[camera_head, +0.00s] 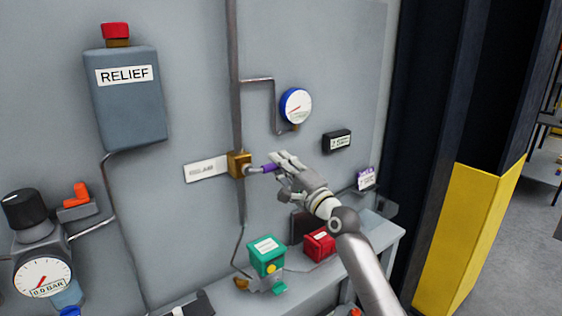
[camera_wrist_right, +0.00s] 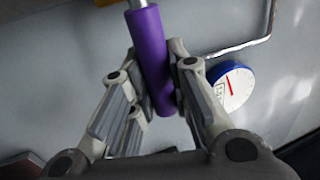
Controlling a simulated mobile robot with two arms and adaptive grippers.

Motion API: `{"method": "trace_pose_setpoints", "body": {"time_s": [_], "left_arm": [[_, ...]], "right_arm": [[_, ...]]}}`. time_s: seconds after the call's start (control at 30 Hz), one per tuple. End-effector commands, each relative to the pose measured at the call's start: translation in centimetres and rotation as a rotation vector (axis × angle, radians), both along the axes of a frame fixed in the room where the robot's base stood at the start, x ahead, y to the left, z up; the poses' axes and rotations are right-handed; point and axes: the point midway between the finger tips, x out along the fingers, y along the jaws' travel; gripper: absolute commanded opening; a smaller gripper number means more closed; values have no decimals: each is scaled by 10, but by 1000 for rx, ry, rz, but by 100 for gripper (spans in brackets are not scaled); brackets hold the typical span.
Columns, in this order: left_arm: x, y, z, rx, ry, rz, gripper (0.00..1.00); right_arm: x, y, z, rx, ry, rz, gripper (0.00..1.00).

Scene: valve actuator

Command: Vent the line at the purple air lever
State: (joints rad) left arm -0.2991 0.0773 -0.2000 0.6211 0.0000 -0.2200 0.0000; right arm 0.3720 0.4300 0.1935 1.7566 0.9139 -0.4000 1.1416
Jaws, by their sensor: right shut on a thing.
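The purple air lever (camera_head: 267,168) sticks out to the right from a brass valve body (camera_head: 239,164) on the grey wall panel, at the middle of the head view. My right gripper (camera_head: 283,167) is at the lever's outer end and covers part of it. In the right wrist view the purple lever sleeve (camera_wrist_right: 152,60) runs down between the two fingers of my right gripper (camera_wrist_right: 158,85), which is shut on it. A metal stem shows at the sleeve's upper end. My left gripper is not in view.
A blue-rimmed gauge (camera_head: 295,106) sits above right of the lever, with a thin pipe beside it. A small black box (camera_head: 337,140) is to the right. Below, a green box (camera_head: 267,254) and a red box (camera_head: 320,242) stand near the shelf. A RELIEF box (camera_head: 125,105) hangs upper left.

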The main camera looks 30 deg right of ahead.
Motion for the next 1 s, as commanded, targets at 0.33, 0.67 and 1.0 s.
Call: {"method": "trace_pose_setpoints", "body": {"time_s": [0.33, 0.67, 1.0], "left_arm": [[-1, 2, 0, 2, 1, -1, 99], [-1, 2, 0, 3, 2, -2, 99], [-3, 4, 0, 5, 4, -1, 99]], "right_arm": [[0, 1, -3, 16, 5, 5, 20], [0, 0, -2, 10, 3, 4, 40], [-13, -1, -6, 8, 4, 2, 40]]}}
